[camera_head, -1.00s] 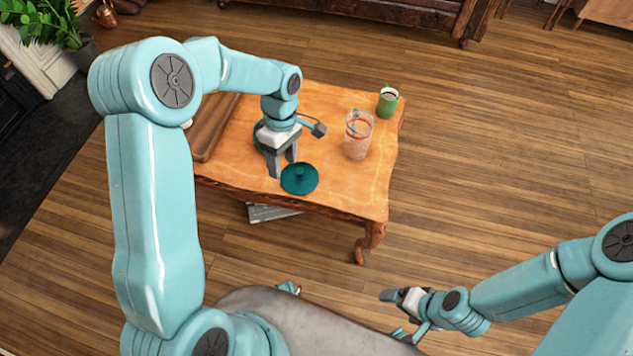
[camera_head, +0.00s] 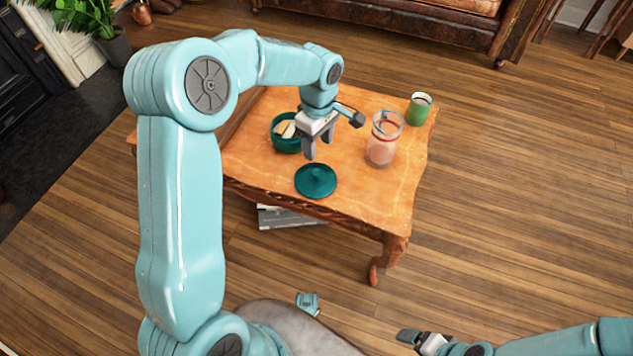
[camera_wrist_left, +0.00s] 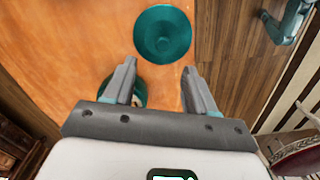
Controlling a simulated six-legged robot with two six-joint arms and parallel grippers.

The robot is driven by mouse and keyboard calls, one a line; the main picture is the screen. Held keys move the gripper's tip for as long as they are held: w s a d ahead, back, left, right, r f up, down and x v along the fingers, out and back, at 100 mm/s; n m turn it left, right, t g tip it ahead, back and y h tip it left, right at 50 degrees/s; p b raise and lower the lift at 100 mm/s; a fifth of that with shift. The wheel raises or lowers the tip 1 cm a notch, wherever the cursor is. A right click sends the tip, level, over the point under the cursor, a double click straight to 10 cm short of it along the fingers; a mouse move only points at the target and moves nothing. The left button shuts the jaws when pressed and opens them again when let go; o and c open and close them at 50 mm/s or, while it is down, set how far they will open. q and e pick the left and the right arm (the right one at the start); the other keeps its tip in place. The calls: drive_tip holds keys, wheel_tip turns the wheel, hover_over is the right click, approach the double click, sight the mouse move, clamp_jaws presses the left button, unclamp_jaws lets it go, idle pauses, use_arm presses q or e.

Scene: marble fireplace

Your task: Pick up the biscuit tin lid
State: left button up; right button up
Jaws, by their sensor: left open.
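The biscuit tin lid (camera_head: 316,181) is a round, dark teal disc with a small raised centre. It lies flat near the front edge of the wooden table. It also shows whole at the top of the left wrist view (camera_wrist_left: 162,34). My left gripper (camera_head: 318,150) is open and empty above the table, just behind the lid in the head view. In the left wrist view, its fingertips (camera_wrist_left: 159,66) are apart and short of the lid. The open teal tin (camera_head: 284,148), with pale biscuits inside, stands behind and left of the lid. My right gripper (camera_head: 408,338) is low at the bottom, away from the table.
A clear glass jar (camera_head: 384,152) with pinkish contents stands right of the lid. A green cup (camera_head: 419,109) is at the table's back right corner. The table (camera_head: 366,195) is bare around the lid. A leather sofa (camera_head: 400,25) stands at the back.

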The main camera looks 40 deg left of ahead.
sight(316, 171)
use_arm(q)
wheel_tip(316, 171, down, 6)
drive_tip(key=shift+f+b, duration=0.25)
drive_tip(key=shift+b, duration=0.45)
drive_tip(key=f, duration=0.1)
drive_tip(key=f+b, duration=0.1)
drive_tip(key=f, duration=0.1)
drive_tip(key=f+b, duration=0.1)
drive_tip(key=f, duration=0.1)
drive_tip(key=shift+s+f, duration=0.1)
drive_tip(key=shift+s, duration=0.15)
clamp_jaws()
